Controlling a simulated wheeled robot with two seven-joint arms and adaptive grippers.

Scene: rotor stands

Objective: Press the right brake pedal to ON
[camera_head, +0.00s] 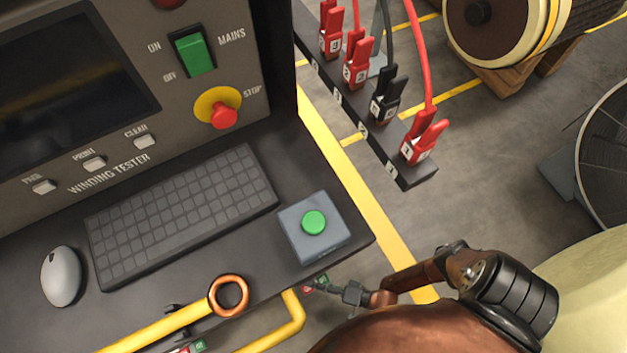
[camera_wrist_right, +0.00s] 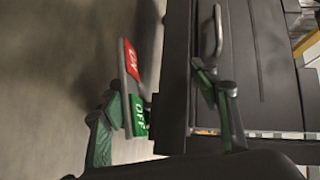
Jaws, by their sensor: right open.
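The right brake pedal (camera_head: 315,284) shows just past the desk's front edge in the head view, small and partly covered. In the right wrist view the pedal (camera_wrist_right: 131,88) is a plate with a red ON end at the top and a green OFF end at the bottom. My right gripper (camera_head: 332,289) is beside the pedal, low by the desk edge. In the right wrist view its fingers (camera_wrist_right: 162,92) are apart, with the pedal between them, close to the left finger near the OFF end. I cannot tell whether they touch. My left gripper is not visible.
The desk (camera_head: 345,241) holds a keyboard (camera_head: 182,215), mouse (camera_head: 61,277) and green button box (camera_head: 314,245). A yellow tube (camera_head: 160,334) with a copper ring (camera_head: 229,296) is at the front. Another red-green pedal (camera_head: 192,347) shows at the lower edge. Clamps (camera_head: 420,145) stand behind.

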